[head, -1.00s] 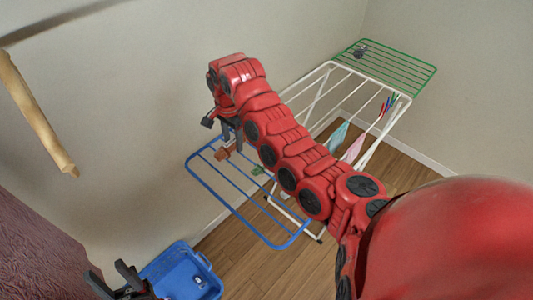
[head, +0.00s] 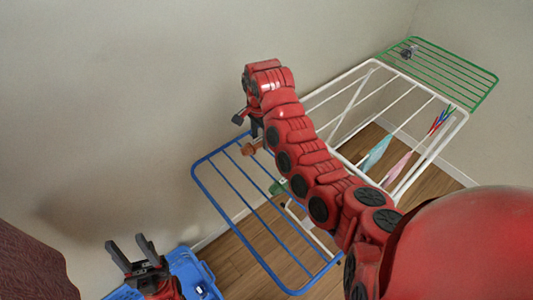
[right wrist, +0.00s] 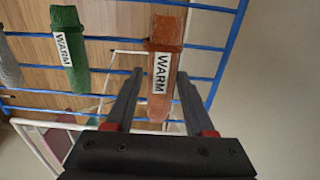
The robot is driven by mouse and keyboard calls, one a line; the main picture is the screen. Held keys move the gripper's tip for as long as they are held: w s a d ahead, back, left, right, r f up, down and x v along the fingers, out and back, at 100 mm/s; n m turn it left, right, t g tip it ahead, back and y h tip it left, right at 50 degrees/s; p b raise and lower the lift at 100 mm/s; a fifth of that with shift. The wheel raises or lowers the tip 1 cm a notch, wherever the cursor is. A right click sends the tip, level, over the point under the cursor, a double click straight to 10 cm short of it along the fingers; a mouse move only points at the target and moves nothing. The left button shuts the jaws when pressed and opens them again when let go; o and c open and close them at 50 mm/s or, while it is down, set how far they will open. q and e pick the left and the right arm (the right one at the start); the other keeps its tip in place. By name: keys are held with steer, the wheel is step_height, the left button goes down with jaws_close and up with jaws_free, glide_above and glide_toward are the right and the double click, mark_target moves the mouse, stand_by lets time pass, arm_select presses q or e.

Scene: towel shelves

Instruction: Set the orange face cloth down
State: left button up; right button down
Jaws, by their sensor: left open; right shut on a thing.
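The orange face cloth (right wrist: 163,65), with a white tag reading WARM, is draped over bars of the blue rack (right wrist: 205,48) in the right wrist view. It also shows as a small orange-brown patch (head: 251,148) beside my right gripper in the head view. My right gripper (right wrist: 161,78) is shut on the cloth, with a finger on either side of it. In the head view the right gripper (head: 249,124) is at the blue rack's far end, partly hidden by its own arm. My left gripper (head: 128,242) is open and empty at the lower left.
A green cloth (right wrist: 68,48), also tagged WARM, and a grey cloth (right wrist: 8,62) hang beside the orange one. A white drying frame (head: 385,97) with a green wing (head: 440,72) stands behind. A blue bin (head: 205,277) is below my left gripper.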

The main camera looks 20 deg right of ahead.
mark_target(261, 148)
steer(key=shift+f, duration=0.65)
step_height(261, 148, down, 3)
steer(key=shift+s+f+p, duration=0.15)
steer(key=shift+f+p, duration=0.05)
steer(key=shift+p, duration=0.35)
steer(key=shift+f, duration=0.25)
steer(key=shift+c, duration=1.3)
jaws_free()
steer(key=shift+r, duration=0.1)
